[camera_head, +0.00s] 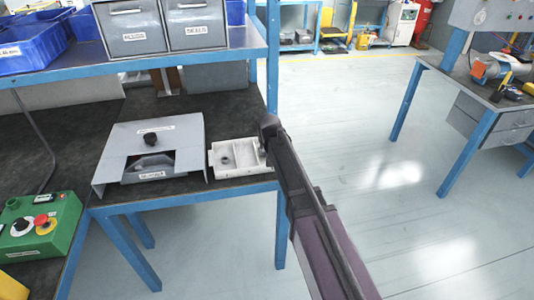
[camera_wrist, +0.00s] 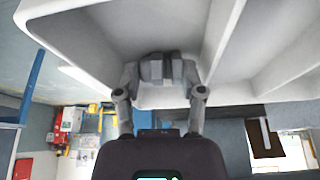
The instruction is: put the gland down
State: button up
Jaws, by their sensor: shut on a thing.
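My gripper (camera_head: 268,128) is at the right end of the white tray (camera_head: 222,172) on the bench. In the wrist view my gripper (camera_wrist: 160,75) is shut, with its fingertips inside a compartment of the white tray (camera_wrist: 90,20). A dark grey piece, which I take for the gland (camera_wrist: 160,68), sits between the fingertips, partly hidden by them. Whether it touches the tray floor cannot be told. In the head view my gripper and arm hide the gland and part of the tray's right end.
A grey sloped housing (camera_head: 185,135) with a black knob (camera_head: 151,139) stands left of the tray. A green control box (camera_head: 40,225) is at the lower left. Above is a blue-edged shelf (camera_head: 120,62) with grey drawers (camera_head: 130,28) and blue bins (camera_head: 30,48). Open floor lies to the right.

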jog(key=shift+f, duration=0.2)
jog(key=o, duration=0.5)
jog(key=shift+r, duration=0.1)
jog(key=shift+r, duration=0.15)
jog(key=p+v, duration=1.1)
jog(key=v, duration=0.1)
dwell(0.4)
jog(key=shift+w, duration=0.1)
dwell(0.7)
jog(key=s+d+f+m+g, duration=0.1)
jog(key=s+d+g, duration=0.3)
jog(key=s+d, duration=1.7)
jog(key=shift+d+f+m+g+h, duration=0.2)
jog(key=shift+d+m+g+h, duration=0.15)
jog(key=shift+d+m, duration=0.2)
jog(key=shift+s, duration=0.1)
